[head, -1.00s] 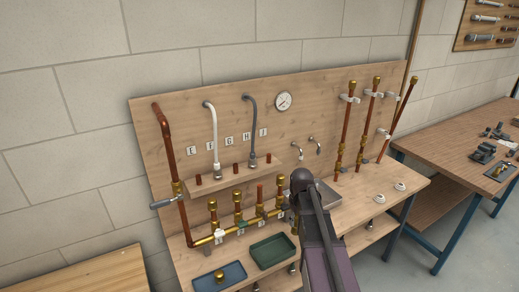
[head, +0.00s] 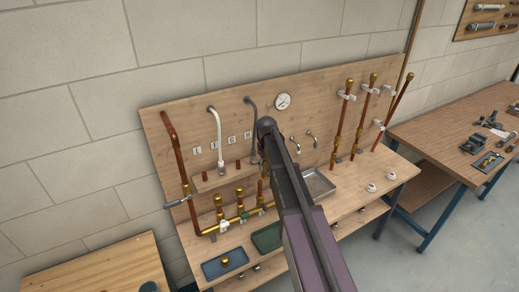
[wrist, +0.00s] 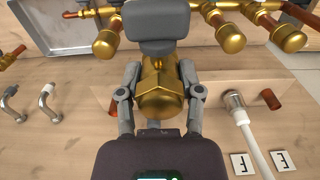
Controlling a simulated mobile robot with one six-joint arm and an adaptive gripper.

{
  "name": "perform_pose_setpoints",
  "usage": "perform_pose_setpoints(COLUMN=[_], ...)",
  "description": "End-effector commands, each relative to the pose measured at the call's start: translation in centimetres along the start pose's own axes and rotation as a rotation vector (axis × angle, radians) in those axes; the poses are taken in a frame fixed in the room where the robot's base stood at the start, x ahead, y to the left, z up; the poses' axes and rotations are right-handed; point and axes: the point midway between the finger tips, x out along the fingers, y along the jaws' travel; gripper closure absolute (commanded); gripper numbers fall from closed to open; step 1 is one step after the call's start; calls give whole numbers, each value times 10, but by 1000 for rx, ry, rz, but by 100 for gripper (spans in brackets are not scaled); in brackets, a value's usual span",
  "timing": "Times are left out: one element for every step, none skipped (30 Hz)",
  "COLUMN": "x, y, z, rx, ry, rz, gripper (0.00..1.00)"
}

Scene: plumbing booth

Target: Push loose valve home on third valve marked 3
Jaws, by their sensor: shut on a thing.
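In the wrist view my gripper (wrist: 160,92) is shut on a brass valve (wrist: 160,75) with a hexagonal body, one finger on each side. A flat grey piece (wrist: 155,18) lies just above it in the picture and hides part of it. From its place in the row, it appears to be the third valve; its number is not readable. Neighbouring brass valves (wrist: 230,38) stand on either side. In the head view the valve row (head: 220,215) stands along a brass manifold; my arm hides the gripper and the held valve. How far the valve is seated cannot be told.
A wooden ledge with copper stubs (wrist: 270,98) and a white hose (wrist: 250,135) lies close to my gripper. In the head view a blue tray (head: 224,264) and a green tray (head: 266,238) lie before the manifold. A metal sink (head: 319,184) is to the right.

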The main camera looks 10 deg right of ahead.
Motion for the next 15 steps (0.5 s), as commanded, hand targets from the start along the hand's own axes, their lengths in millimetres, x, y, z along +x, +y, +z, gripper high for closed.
perform_pose_setpoints(x=[-13, -16, -19, -21, -23, -25, -26, -26, -27, -27, -27, -27, -27, -27, -27], y=[-2, -4, -6, -6, -7, -8, -9, -9, -10, -10, -10, -11, -11, -11, -11], z=[-9, -12, -16, -18, -20, -22, -24, -24, -26, -26, -26, -26, -26, -26, -26], rx=[-2, -3, -4, -4, -4, -4, -4, -4, -4, -4, -4, -4, -3, -3, -3], ry=[0, 0, 0, 0, 0, 0, 0, 0, 0, 0, 0, 0, 0, 0, 0], rz=[0, 0, 0, 0, 0, 0, 0, 0, 0, 0, 0, 0, 0, 0, 0], gripper=[100, 100, 100, 100, 100, 100, 100, 100, 100, 100, 100, 100, 100, 100, 100])
